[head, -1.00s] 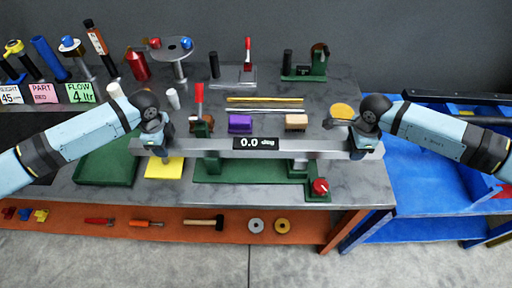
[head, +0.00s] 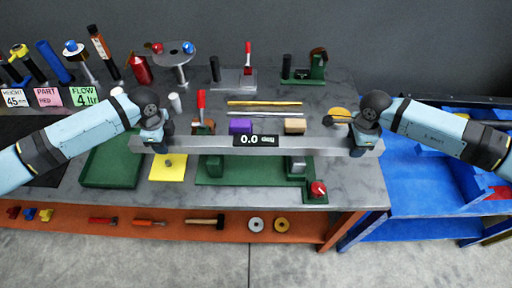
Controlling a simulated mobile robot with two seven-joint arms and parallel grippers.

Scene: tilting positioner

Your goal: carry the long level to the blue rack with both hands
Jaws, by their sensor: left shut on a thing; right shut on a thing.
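The long level (head: 215,144) is a grey bar with a black display reading 0.0 deg. It spans between my two grippers in the head view and looks horizontal. My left gripper (head: 155,143) is shut on its left end. My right gripper (head: 362,144) is shut on its right end. The level appears raised above the green fixture (head: 240,171) on the grey workbench (head: 345,180). The blue rack (head: 420,180) stands to the right of the bench, partly hidden behind my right arm.
A red knob (head: 318,188) sits at the fixture's right end. A purple block (head: 240,126), a tan block (head: 294,125) and a red-handled clamp (head: 201,105) stand behind the level. A green tray (head: 112,165) and yellow pad (head: 168,168) lie at left.

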